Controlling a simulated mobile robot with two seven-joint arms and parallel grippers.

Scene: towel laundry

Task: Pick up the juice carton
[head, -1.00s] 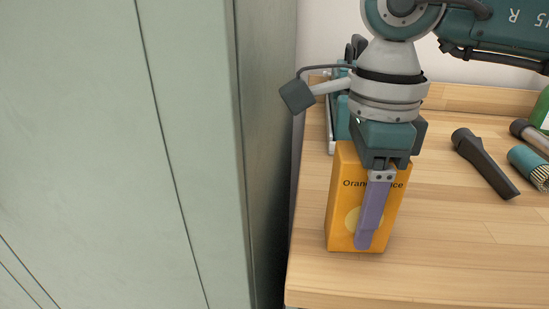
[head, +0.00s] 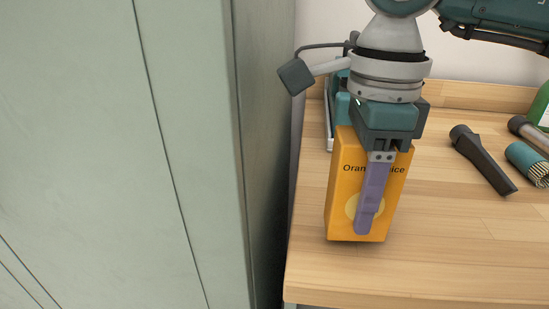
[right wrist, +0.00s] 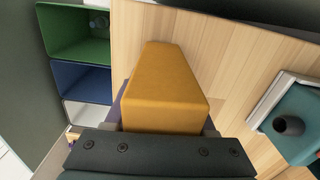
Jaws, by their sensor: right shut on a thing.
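The orange juice carton (head: 344,190) is upright at the left end of the wooden counter in the head view. My right gripper (head: 372,205) comes down over it from above, with one purple finger across the carton's front face. The other finger is hidden behind the carton. The gripper is shut on the carton. In the right wrist view the carton (right wrist: 167,85) fills the space between the fingers. Whether its base touches the counter is hard to tell. My left gripper is not in view.
A tall pale green cabinet (head: 100,150) stands left of the counter (head: 450,255). A black tapered tool (head: 482,160), a teal brush-like item (head: 527,163) and a green object (head: 541,108) lie to the right. Green and blue bins (right wrist: 75,40) show in the wrist view. The front right counter is clear.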

